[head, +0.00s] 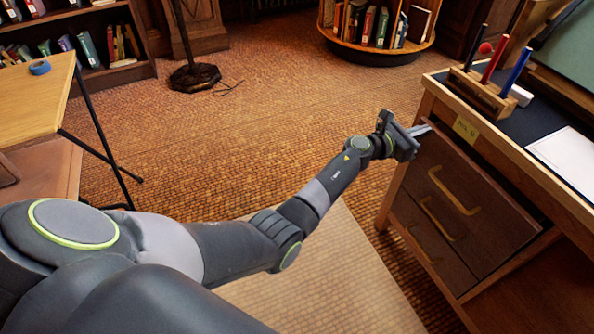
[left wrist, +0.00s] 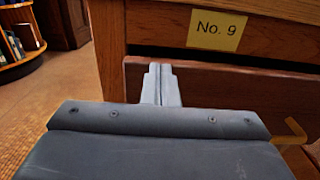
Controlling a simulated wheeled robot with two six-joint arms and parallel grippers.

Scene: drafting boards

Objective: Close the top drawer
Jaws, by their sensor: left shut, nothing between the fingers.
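The top drawer (head: 437,162) of the wooden desk has a dark brown front with a tan bar handle (head: 453,191). Its front stands out from the desk, with a dark gap along its top edge. My left gripper (head: 421,129) is shut and empty at the upper left corner of this front. In the left wrist view, the closed fingertips (left wrist: 160,68) overlap the upper edge of the drawer front (left wrist: 222,85), left of its handle (left wrist: 290,132). I cannot tell whether they touch it. My right gripper is in neither view.
Lower drawers with handles (head: 440,219) sit beneath. A yellow "No. 9" label (head: 466,129) is on the desk rail. A pen holder (head: 481,93) and white paper (head: 566,160) are on top. A tilted board (head: 30,97) stands at left.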

